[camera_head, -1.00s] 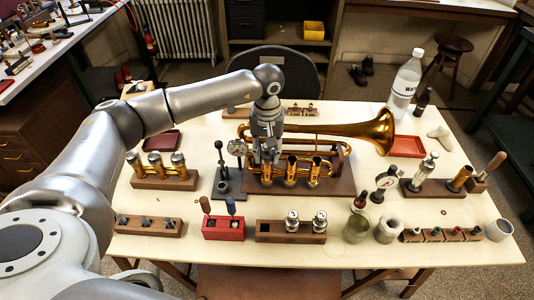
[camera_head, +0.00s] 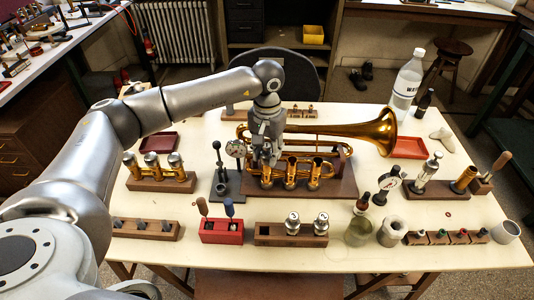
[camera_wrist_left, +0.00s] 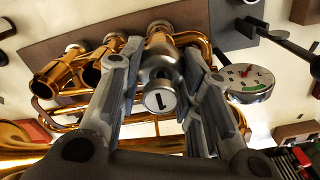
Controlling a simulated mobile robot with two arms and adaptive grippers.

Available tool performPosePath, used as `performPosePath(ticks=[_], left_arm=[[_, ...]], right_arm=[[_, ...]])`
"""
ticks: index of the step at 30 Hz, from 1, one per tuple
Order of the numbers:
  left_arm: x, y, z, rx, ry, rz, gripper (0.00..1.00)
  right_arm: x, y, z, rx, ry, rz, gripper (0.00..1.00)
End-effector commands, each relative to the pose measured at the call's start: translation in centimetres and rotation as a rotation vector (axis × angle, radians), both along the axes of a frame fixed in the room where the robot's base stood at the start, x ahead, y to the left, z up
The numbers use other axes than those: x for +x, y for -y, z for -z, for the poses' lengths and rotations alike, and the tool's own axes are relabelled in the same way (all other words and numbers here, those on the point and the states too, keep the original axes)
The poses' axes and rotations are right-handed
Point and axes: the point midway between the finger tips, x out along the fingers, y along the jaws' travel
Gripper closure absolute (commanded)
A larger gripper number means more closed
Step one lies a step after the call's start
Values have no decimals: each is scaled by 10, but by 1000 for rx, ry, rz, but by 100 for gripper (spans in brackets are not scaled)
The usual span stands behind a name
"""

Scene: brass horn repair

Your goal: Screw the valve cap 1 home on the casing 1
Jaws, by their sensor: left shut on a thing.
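The trumpet (camera_head: 345,130) lies on a dark wooden stand (camera_head: 343,185) in the middle of the table. Its three brass casings stand upright; casing 1 (camera_wrist_left: 162,36) is the one under my left gripper (camera_head: 266,162). In the left wrist view, valve cap 1 (camera_wrist_left: 160,97) is silver with a white disc marked "1". It sits at the mouth of casing 1, between the two fingers of my left gripper (camera_wrist_left: 155,85), which is shut on it. The thread and seam between cap and casing cannot be made out. The other two casings (camera_wrist_left: 52,80) look open. My right gripper is not in view.
A dial gauge (camera_wrist_left: 247,82) stands close beside my left gripper, near a black lever tool (camera_head: 221,180). Wooden blocks with valve parts (camera_head: 290,236), a red block with two drivers (camera_head: 222,232) and a water bottle (camera_head: 408,80) stand around. The front table edge is clear.

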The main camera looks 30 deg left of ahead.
Motion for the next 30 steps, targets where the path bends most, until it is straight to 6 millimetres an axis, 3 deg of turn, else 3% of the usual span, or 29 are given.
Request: performPosePath(ticks=[9,19,20,21,25,30], left_arm=[[1,0,1,1,2,228,97],[0,0,0,1,1,263,97],[0,0,0,1,1,263,66],[0,0,0,1,1,263,60],[0,1,0,1,1,262,44],[0,1,0,1,0,262,43]], right_arm=[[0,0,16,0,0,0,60],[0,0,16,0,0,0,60],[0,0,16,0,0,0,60],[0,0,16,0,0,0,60],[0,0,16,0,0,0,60],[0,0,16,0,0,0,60]])
